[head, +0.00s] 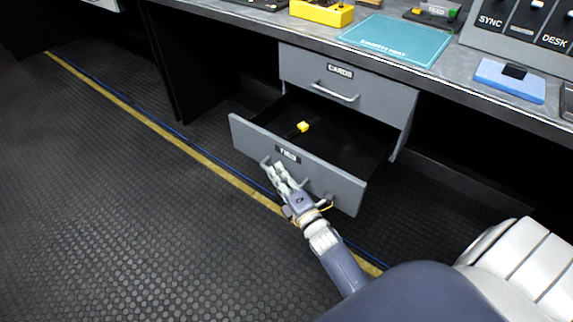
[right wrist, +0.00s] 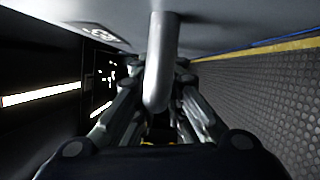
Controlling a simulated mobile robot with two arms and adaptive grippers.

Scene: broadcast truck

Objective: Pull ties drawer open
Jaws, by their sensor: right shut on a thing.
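The ties drawer (head: 335,181) is the lower drawer under the desk in the head view, and it stands well open. Its front carries a small label partly readable as "TIES". A small yellow thing (head: 303,127) lies inside on the dark drawer floor. My right gripper (head: 278,172) is at the drawer front, shut on the drawer's handle. In the right wrist view the handle (right wrist: 161,60) passes as a grey bar between the fingers of the right gripper (right wrist: 155,110). My left gripper is not in view.
The cards drawer (head: 345,88) above is shut. The dark studded floor (head: 110,200) in front is clear, crossed by a yellow stripe.

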